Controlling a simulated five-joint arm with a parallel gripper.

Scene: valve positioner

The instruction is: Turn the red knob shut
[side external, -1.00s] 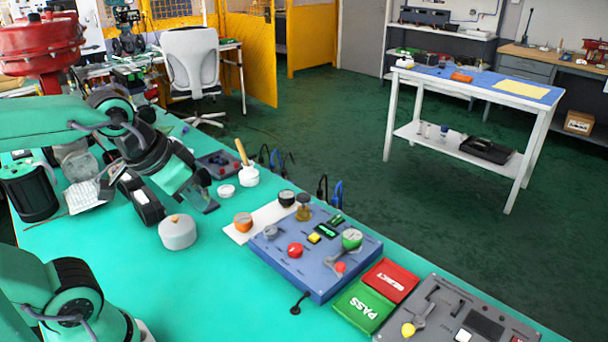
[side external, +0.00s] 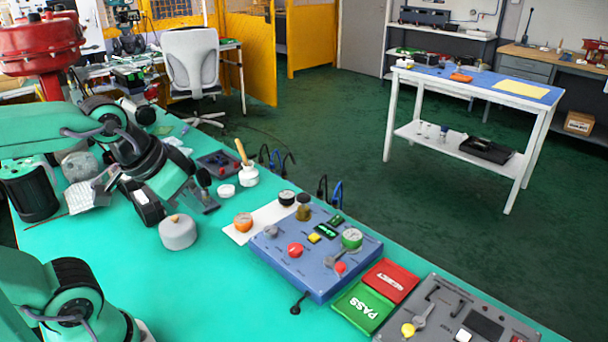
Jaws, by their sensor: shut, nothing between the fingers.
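A round red knob (side external: 295,250) stands on the left part of the blue panel (side external: 312,285), which lies on the green bench. A second, smaller red piece (side external: 340,267) sits near the panel's front right, by a grey lever. I cannot tell how far the knob is turned. My gripper (side external: 210,208) is shut and empty, above the bench to the left of the panel and well apart from the knob.
A grey round lidded pot (side external: 178,232) stands just below my gripper. Green PASS (side external: 363,306) and red (side external: 391,280) blocks lie right of the panel.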

